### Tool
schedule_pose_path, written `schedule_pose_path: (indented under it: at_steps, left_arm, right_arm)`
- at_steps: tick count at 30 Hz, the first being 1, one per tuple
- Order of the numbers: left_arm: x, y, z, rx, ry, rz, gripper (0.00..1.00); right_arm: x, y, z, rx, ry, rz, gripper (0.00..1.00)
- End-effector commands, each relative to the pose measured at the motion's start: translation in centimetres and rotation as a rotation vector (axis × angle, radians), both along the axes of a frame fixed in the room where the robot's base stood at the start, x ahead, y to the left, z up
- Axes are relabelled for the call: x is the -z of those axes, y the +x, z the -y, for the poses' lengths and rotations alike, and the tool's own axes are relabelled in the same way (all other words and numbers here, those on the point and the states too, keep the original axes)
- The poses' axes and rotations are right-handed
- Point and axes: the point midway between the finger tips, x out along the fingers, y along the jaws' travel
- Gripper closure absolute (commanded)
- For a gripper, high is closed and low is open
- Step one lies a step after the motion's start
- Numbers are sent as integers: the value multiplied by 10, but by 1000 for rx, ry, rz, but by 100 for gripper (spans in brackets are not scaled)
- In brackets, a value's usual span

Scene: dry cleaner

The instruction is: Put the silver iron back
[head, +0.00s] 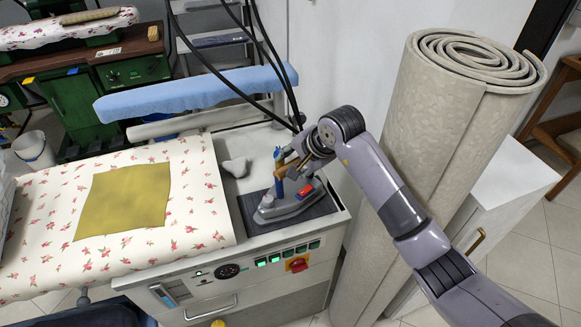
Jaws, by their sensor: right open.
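The silver iron (278,209) sits on a dark rest pad (322,208) at the right end of the ironing station. Its tip points to the left and lower left, and it has a red part on its side and a wooden-coloured handle. My right gripper (284,171) is at the iron's handle, coming from the upper right. Its jaws are open, and the fingers partly hide the handle. I cannot tell whether they touch it. My left gripper is not in view.
The floral ironing board (50,215) with a mustard cloth (124,201) lies to the left. A blue sleeve board (190,92) stands behind. A tall rolled carpet (432,130) stands close to my right arm. A control panel with a red knob (298,265) is at the front.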

Motion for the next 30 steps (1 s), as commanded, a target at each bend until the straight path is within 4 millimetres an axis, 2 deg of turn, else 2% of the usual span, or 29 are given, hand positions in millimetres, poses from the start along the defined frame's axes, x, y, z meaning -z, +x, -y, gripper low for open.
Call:
schedule_pose_path:
  at_steps: [7,13,19,30]
  left_arm:
    - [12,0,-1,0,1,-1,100]
    - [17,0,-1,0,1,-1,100]
    - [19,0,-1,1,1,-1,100]
    - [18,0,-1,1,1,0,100]
  right_arm:
    - [-45,-22,21,-1,-3,8,58]
    - [-71,-36,32,-1,-2,3,58]
    - [-81,-42,36,-2,-2,-1,58]
    - [-82,-42,36,-1,-2,-1,58]
